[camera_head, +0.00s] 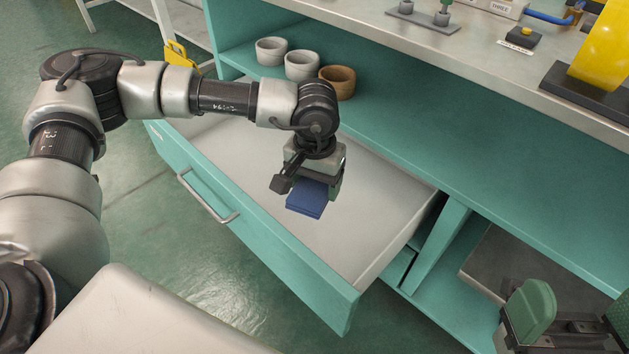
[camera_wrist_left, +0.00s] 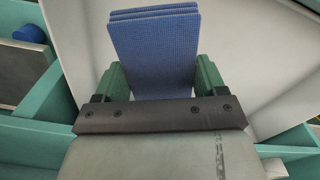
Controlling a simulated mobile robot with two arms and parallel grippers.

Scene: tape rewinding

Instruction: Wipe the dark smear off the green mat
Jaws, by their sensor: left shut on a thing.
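My left gripper (camera_head: 312,182) is over the open drawer (camera_head: 376,212). It is shut on a folded blue cloth (camera_head: 305,205), which hangs below the fingers. In the left wrist view the blue cloth (camera_wrist_left: 155,55) sits between the two green finger pads of the left gripper (camera_wrist_left: 155,82), its layers showing at the far edge. My right gripper (camera_head: 575,325) shows partly at the lower right corner, with its green pads apart and nothing seen between them. I see neither the green mat nor the dark smear in these views.
The drawer's front carries a metal handle (camera_head: 208,199). Two pale cups (camera_head: 301,66) and a brown cup (camera_head: 337,82) stand on the teal shelf behind. A worktop (camera_head: 430,45) above holds a yellow object (camera_head: 603,50) and a button box (camera_head: 524,38). The drawer floor around the cloth looks clear.

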